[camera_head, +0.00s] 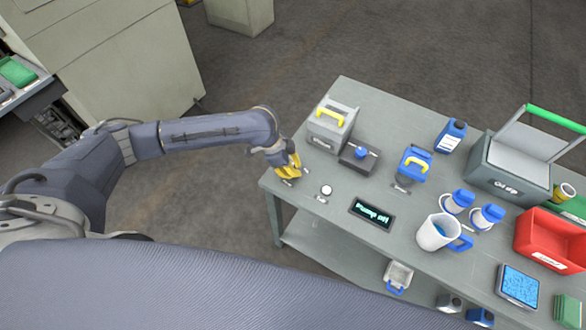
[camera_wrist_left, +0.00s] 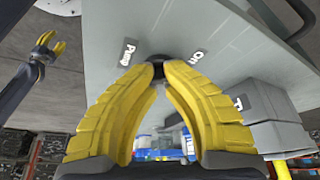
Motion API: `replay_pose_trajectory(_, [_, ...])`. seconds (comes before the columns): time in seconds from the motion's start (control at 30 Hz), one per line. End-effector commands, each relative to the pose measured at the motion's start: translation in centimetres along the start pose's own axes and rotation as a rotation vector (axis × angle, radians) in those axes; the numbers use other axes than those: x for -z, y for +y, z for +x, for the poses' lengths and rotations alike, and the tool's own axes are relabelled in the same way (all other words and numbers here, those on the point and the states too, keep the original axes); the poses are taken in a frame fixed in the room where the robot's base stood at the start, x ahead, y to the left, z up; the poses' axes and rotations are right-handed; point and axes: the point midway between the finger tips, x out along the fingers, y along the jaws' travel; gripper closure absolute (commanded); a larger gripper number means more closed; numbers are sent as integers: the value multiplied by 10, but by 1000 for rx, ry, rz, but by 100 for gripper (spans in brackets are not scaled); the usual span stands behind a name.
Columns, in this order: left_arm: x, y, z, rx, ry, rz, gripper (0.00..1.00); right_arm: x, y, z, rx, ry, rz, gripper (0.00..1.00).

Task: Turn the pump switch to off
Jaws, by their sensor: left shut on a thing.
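My left gripper (camera_head: 289,170) is at the near left corner of the grey table, with its yellow fingers pointing down. In the left wrist view its fingertips (camera_wrist_left: 158,72) close on a small black knob, the pump switch (camera_wrist_left: 158,61). A "Pump" label (camera_wrist_left: 128,52) lies beside the knob. A second label (camera_wrist_left: 197,56), perhaps "On" or "Off", lies on its other side. The fingers hide most of the knob, so I cannot tell its setting. My right gripper (camera_wrist_left: 47,46) shows at the left of the wrist view, its yellow fingers apart and empty.
A white round button (camera_head: 326,190) and a dark display with green text (camera_head: 372,212) are right of the left gripper. A grey box with a yellow handle (camera_head: 333,124) and a blue-knobbed box (camera_head: 358,155) stand behind. Jugs, bins and a toolbox crowd the table's right.

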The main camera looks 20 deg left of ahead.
Motion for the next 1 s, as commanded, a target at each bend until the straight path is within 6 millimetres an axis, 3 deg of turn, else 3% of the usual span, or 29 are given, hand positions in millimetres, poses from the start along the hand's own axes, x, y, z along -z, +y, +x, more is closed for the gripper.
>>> replay_pose_trajectory(0.03, [8,5,1,-10,16,1,100,0,1,0,-1,0,0,56])
replay_pose_trajectory(0.23, [8,5,1,-9,17,2,100,-1,3,0,-3,-1,-1,56])
replay_pose_trajectory(0.27, [8,4,1,-9,17,2,88,-1,3,0,-3,-1,-1,56])
replay_pose_trajectory(0.3, [8,4,1,-9,17,2,83,-1,4,0,-3,-1,-2,56])
replay_pose_trajectory(0.63, [6,3,0,-5,13,2,45,-1,4,0,-4,-1,-2,56])
replay_pose_trajectory(1.0, [4,0,-6,0,7,2,44,-1,2,0,-1,-1,-1,56])
